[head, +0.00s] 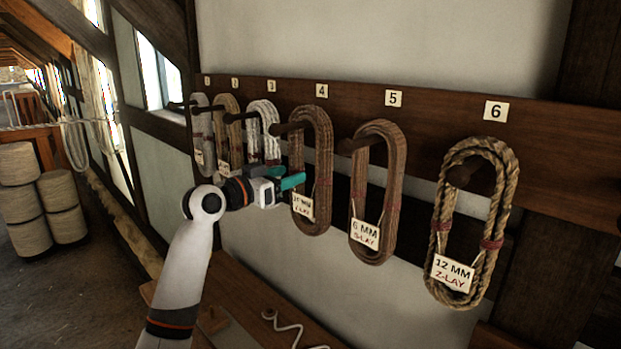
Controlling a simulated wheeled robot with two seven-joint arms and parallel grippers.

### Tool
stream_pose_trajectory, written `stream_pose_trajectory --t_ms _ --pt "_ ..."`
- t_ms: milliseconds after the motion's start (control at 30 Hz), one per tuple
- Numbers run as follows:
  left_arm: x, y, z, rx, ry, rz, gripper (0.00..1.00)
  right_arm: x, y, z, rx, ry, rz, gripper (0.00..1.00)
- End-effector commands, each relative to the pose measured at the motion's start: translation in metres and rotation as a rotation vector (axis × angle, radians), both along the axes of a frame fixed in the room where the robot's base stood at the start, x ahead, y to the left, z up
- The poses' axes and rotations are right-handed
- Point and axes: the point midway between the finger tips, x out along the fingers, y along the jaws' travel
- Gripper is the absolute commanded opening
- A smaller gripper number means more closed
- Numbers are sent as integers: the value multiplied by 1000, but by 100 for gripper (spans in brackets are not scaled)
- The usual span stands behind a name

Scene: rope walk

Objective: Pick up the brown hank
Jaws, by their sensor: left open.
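Several rope hanks hang from pegs on a dark wooden rail. A brown hank (325,165) hangs on peg 4, its tag partly hard to read. Another brown hank (393,190) hangs on peg 5, tagged 6 MM S-LAY. A thicker, golden-brown hank (505,200) hangs on peg 6, tagged 12 MM Z-LAY. My left gripper (284,182), with teal fingertips, is open just left of the peg 4 hank, at the height of its lower half. I cannot tell whether it touches that hank. No hank is seen held. My right gripper is out of view.
Pale grey (202,130), tan (229,130) and whitish (264,125) hanks hang close together on pegs 1 to 3. A wooden bench (245,300) stands below with a white cord. Rope spools (20,205) stand at the far left. The wall right of peg 6 is clear.

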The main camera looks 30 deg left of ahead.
Motion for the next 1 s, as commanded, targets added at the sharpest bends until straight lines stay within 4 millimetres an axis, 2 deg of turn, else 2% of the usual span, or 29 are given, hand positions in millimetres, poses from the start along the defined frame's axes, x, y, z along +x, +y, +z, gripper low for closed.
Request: stream_pose_trajectory --t_ms 167,367,500,800,1000 --pt "12 -5 2 -1 1 -1 51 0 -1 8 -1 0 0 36" --pt "39 -12 10 -2 3 -2 51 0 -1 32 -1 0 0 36" --pt "55 -17 6 0 2 -1 51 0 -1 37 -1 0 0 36" --pt "59 -18 3 3 1 0 51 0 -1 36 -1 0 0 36" --pt "59 -18 3 3 1 0 18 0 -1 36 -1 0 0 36"
